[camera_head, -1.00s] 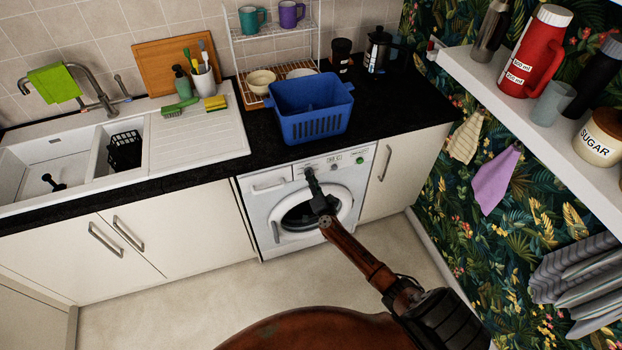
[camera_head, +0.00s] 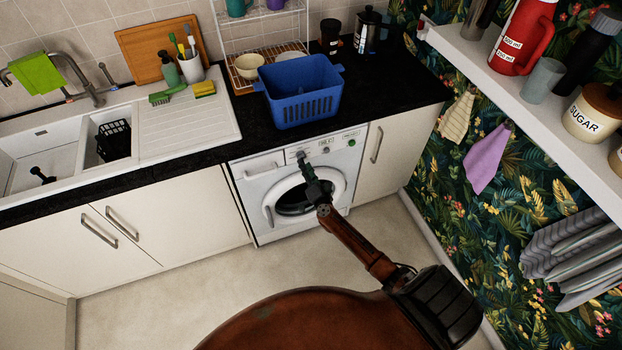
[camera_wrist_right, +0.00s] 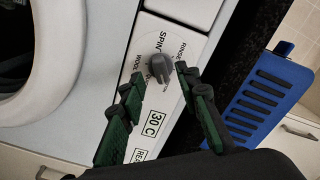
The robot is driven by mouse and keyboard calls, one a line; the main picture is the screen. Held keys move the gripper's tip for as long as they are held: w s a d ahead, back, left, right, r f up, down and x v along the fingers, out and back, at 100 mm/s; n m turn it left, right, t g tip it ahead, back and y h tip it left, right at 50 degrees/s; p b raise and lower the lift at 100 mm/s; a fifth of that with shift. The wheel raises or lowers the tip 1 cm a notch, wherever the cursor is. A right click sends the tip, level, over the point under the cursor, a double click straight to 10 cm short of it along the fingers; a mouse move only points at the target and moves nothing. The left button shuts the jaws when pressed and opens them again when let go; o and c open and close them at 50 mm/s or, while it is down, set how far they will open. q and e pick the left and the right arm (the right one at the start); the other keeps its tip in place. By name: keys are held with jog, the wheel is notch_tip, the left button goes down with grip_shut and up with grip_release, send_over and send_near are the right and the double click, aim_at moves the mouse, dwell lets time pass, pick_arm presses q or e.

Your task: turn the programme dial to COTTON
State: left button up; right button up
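The washing machine (camera_head: 252,205) stands under the worktop, with its control panel along the top front. Its programme dial, a dark grey knob (camera_wrist_right: 159,66) on a white plate, shows in the right wrist view. Labels SPIN, RINSE and WOOL stand around the dial; I see no COTTON label, and part of the plate is hidden by my fingers. My right gripper (camera_wrist_right: 158,76) is open, its green fingertips on either side of the knob; I cannot tell whether they touch it. In the head view my right gripper (camera_head: 303,162) covers the dial. My left gripper is not in view.
A blue basket (camera_head: 300,100) stands on the worktop right above the machine. The round door (camera_head: 335,187) is below the panel. A 30 C display (camera_wrist_right: 153,124) is beside the dial. A shelf (camera_head: 510,85) juts out at the right. The floor in front is clear.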

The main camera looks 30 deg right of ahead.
jog(key=v, duration=0.9)
jog(key=shift+s, duration=0.15)
jog(key=s+a+f+n+g+y, duration=0.1)
jog(key=s+f+n+g, duration=0.2)
jog(key=s+f, duration=0.65)
jog(key=s+a+f+n+g+y, duration=0.25)
jog(key=s+f, duration=0.35)
jog(key=f, duration=0.7)
jog(key=s+f+n+g, duration=0.35)
jog(key=s+f, duration=0.35)
jog(key=f, duration=0.4)
jog(key=s+a+f+n+g, duration=0.1)
jog(key=s+f, duration=0.3)
jog(key=s, duration=0.7)
jog(key=s+a+f+n+g, duration=0.1)
jog(key=s+f+n+g, duration=0.2)
jog(key=s, duration=0.8)
jog(key=s+a+f+n+g, duration=0.1)
jog(key=s+f+n+g, duration=0.1)
jog(key=s+f, duration=0.5)
jog(key=s+g, duration=0.1)
jog(key=s, duration=0.4)
jog(key=shift+a+f+g, duration=0.2)
jog(key=shift+a+g, duration=0.2)
